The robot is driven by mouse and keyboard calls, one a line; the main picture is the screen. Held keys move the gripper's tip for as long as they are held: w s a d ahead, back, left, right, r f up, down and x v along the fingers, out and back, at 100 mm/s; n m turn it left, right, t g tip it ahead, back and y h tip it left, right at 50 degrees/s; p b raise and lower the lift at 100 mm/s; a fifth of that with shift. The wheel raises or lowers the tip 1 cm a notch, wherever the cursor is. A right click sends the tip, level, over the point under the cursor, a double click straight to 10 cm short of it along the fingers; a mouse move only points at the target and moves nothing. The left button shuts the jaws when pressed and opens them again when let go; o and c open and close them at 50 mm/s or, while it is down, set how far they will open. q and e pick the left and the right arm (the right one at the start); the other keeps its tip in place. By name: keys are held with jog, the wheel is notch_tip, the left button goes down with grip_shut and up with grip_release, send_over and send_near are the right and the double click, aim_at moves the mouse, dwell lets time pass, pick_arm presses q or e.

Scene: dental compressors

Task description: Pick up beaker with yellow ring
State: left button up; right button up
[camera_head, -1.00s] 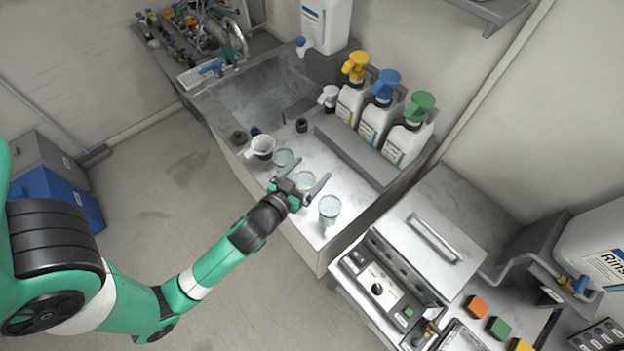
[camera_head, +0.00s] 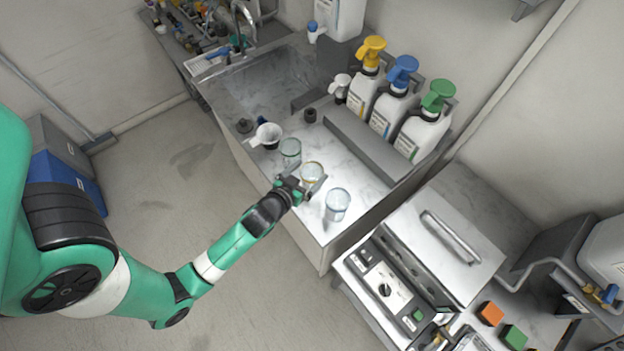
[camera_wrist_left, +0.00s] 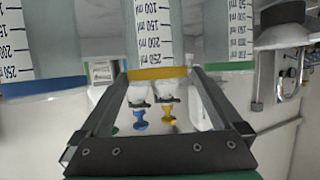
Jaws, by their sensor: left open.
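The beaker with the yellow ring (camera_head: 312,172) stands upright on the white counter, in the middle of a row of three clear beakers. My left gripper (camera_head: 311,177) is open at this beaker, with a finger toward each side of it. In the left wrist view the yellow ring (camera_wrist_left: 158,73) appears between the tips of my open fingers (camera_wrist_left: 160,78), with a graduated scale above it. I cannot tell whether the fingers touch the glass. My right gripper is not in view.
A beaker with a green ring (camera_head: 290,150) and one with a blue ring (camera_head: 337,204) stand close on either side. A white cup (camera_head: 267,134) is farther back. Pump bottles (camera_head: 390,105) stand behind a grey ledge. A sink (camera_head: 265,85) lies at the upper left.

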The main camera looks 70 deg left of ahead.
aim_at(317, 167)
pick_arm(q)
jog(key=shift+w+a+f, duration=0.1)
jog(key=shift+w+f, duration=0.1)
jog(key=shift+f, duration=0.1)
jog(key=b+x, duration=0.1)
jog(key=x, duration=0.3)
jog(key=shift+w+f, duration=0.2)
jog(key=shift+f, duration=0.1)
jog(key=c, duration=1.1)
notch_tip(317, 167, up, 10)
jog(key=p, duration=0.3)
jog(key=shift+p, duration=0.3)
